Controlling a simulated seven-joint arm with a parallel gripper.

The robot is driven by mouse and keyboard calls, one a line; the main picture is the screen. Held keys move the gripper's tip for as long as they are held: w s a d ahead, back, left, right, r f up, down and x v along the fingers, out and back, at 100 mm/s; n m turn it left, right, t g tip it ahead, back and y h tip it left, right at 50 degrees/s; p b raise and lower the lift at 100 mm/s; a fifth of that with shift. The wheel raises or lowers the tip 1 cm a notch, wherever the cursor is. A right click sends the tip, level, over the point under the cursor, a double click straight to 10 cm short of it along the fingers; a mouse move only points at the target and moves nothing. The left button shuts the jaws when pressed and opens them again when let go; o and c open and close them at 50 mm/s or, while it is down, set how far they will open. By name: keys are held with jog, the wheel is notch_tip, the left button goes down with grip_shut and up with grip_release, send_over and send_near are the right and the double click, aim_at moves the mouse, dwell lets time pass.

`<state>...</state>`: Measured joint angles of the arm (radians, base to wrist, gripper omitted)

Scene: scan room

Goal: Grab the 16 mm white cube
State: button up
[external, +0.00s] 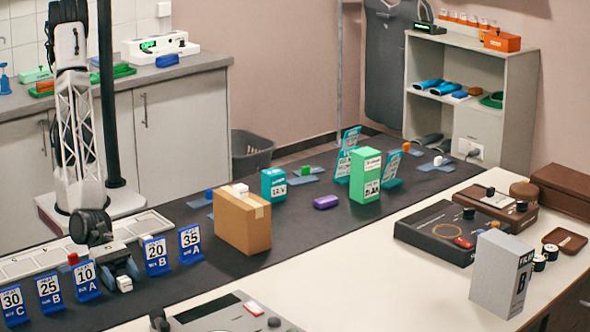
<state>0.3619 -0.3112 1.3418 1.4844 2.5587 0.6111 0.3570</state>
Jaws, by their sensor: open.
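My gripper (120,272) is low over the dark mat at the left, open, between the blue label stands reading 10 A and 20 B. A small white cube (125,285) is right at its fingertips; I cannot tell whether it is between the jaws or just in front of them. No 16 mm marking is readable on any cube.
Blue label stands (86,281) flank my gripper closely, with another stand (157,256) to its right. A red cube (73,259) is behind them. A grey device (225,315) lies in front. Green (365,176) and teal (273,184) boxes stand farther along the mat (310,225).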

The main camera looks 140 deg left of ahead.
aim_at(122, 277)
jog(key=c, duration=1)
jog(key=shift+r, duration=0.1)
jog(key=shift+r, duration=1.45)
jog(key=shift+s+a+r, duration=0.1)
jog(key=shift+s+r, duration=0.15)
jog(key=s+a, duration=0.1)
jog(key=s, duration=0.4)
jog(key=s+a+r, duration=0.1)
jog(key=s+a, duration=0.1)
jog(key=s, duration=0.3)
jog(key=s+a, duration=0.1)
jog(key=s, duration=0.4)
jog(key=shift+a+r, duration=0.15)
